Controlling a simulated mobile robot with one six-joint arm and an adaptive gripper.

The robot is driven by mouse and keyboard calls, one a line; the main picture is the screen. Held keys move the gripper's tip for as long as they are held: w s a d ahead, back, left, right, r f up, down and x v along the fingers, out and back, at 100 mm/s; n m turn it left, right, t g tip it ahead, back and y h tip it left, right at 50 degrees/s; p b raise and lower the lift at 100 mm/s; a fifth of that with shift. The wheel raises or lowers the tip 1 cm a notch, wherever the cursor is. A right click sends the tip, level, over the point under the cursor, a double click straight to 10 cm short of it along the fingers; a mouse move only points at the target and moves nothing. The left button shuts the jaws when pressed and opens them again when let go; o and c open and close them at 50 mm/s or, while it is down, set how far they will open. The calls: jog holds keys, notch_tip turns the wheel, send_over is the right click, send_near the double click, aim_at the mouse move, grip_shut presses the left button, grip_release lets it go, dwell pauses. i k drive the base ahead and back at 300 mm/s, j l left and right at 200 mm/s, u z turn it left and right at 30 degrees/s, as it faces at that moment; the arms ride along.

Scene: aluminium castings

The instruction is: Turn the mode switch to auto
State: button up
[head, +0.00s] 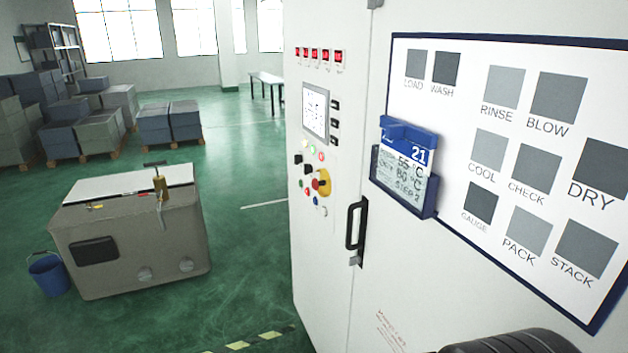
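The control panel is on the narrow left face of a tall white cabinet (330,250), seen at a steep angle. Two small black knobs or switches, an upper one (298,159) and a lower one (308,169), sit below the grey screen (316,109). I cannot tell which control is the mode switch, nor read its labels or position. A red knob on a yellow disc (321,183) is just right of and below them. Small red, green, blue and white buttons surround these. My gripper is not in view; only a dark rounded part of my arm shows at the bottom right.
A black door handle (356,232) sticks out of the cabinet front. A blue holder with a card (403,170) and a white board of grey squares (510,150) are to its right. A grey machine (130,235) and blue bucket (50,275) stand left; green floor between is clear.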

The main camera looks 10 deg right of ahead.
aim_at(298, 159)
jog(key=i+j+u, duration=0.1)
jog(key=i+j, duration=0.2)
jog(key=i, duration=0.25)
jog(key=i+j, duration=0.25)
jog(key=i, duration=0.3)
jog(key=i+j+u, duration=0.15)
jog(key=i, duration=0.35)
jog(key=i+j+u, duration=0.1)
jog(key=i+j, duration=0.2)
jog(key=i, duration=0.3)
